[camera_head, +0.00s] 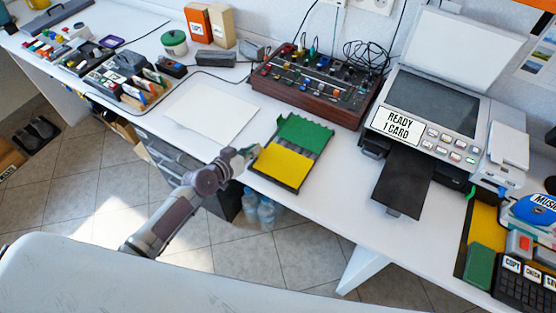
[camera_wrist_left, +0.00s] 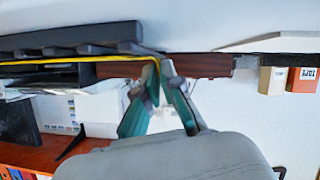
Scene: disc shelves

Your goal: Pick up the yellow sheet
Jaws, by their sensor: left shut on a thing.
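The yellow sheet (camera_head: 283,166) lies in the front part of a black tray (camera_head: 298,189) on the white desk. A green sheet (camera_head: 304,131) with a notched edge is in the back part of the tray. My left gripper (camera_head: 250,153) is at the left side of the tray, at the sheet's left edge. In the left wrist view, the yellow sheet (camera_wrist_left: 85,58) shows edge-on as a thin strip. Its end is between the fingertips of my left gripper (camera_wrist_left: 159,64), which is shut on it. My right gripper is in neither view.
A white sheet (camera_head: 211,113) lies left of the tray. A brown console with knobs (camera_head: 314,86) stands behind. A printer (camera_head: 425,110) reading "READY 1 CARD" is at right, with its black output tray (camera_head: 403,188) sticking out. The desk is clear between the tray and printer.

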